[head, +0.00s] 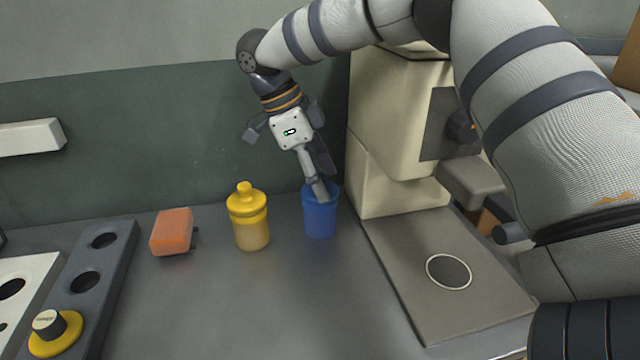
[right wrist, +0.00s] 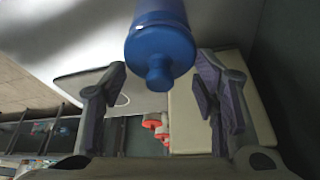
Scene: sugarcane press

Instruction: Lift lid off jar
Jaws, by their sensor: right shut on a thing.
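In the head view the fingers hide much of the lid, and I see no clear gap between lid and jar. My left gripper is not in view.
A yellow-lidded jar (head: 249,217) stands close left of the blue one, with an orange block (head: 172,232) further left. A dark rack (head: 94,268) with holes is at the left. A cream machine (head: 395,130) with a grey base plate (head: 400,265) stands close on the right.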

